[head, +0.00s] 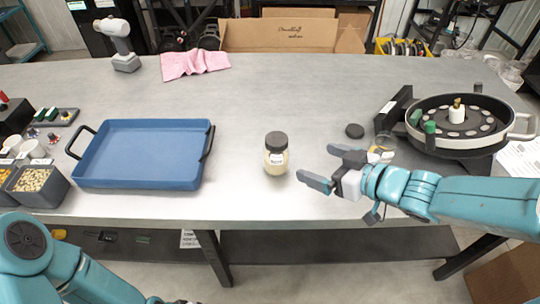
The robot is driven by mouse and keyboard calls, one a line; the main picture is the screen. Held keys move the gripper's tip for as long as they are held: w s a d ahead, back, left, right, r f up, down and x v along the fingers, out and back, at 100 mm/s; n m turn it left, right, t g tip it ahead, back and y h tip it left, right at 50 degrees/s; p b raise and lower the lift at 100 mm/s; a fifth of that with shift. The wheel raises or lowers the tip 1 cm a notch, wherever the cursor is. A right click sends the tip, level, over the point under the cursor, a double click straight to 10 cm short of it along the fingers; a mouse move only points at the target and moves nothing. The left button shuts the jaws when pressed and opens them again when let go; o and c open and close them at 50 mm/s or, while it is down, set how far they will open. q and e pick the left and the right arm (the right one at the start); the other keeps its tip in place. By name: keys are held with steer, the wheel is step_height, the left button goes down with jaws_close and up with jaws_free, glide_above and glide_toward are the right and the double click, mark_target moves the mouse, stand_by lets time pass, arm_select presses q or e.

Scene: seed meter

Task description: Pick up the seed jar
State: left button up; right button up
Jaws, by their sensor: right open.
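The seed jar (276,160) stands upright on the grey table near its front edge. It is clear with a dark lid, a white label and pale seeds inside. My right gripper (322,166) is open and empty just to the right of the jar, with its fingers pointing left toward it. The fingers look apart from the jar. My left arm shows at the lower left, but its gripper cannot be made out.
A blue tray (140,180) lies to the left of the jar. The round seed meter (462,150) stands at the right. A black cap (354,131) lies behind my right gripper. Seed bins (36,184) are at far left. A pink cloth (194,64) lies at the back; the middle is clear.

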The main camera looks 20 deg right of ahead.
mark_target(285, 153)
steer(key=b+x, duration=0.1)
steer(key=x, duration=0.2)
steer(key=b+x, duration=0.1)
steer(key=x, duration=0.4)
steer(key=shift+w+a+f+b, duration=0.15)
steer(key=shift+f+b, duration=0.25)
steer(key=shift+f, duration=0.05)
steer(key=shift+w+a+f, duration=0.15)
steer(key=shift+w+a, duration=0.15)
steer(key=shift+w, duration=0.1)
steer(key=b+x, duration=0.1)
steer(key=x, duration=0.4)
steer(key=shift+w+f, duration=0.15)
